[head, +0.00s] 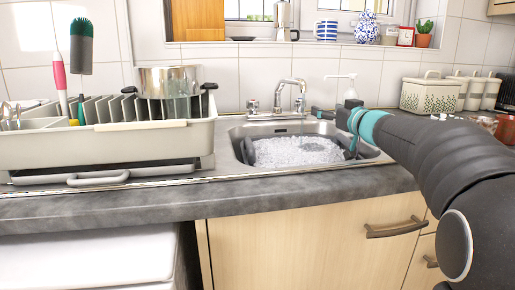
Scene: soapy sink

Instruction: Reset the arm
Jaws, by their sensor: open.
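My arm reaches in from the right, with a teal ring near its end. My gripper (350,148) is at the right side of the sink (236,141), over or in front of its right edge. I see it small and partly behind my own wrist, with its fingers apart and nothing visible between them. White suds (298,151) fill the basin and hide whatever lies under them. I cannot tell whether the fingertips touch the suds.
A dish rack (110,148) with a steel pot (168,80) stands on the left counter. A tap (292,90) and soap pump (349,88) stand behind the sink. Canisters (428,93) are at the back right. The counter's front edge (200,203) is clear.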

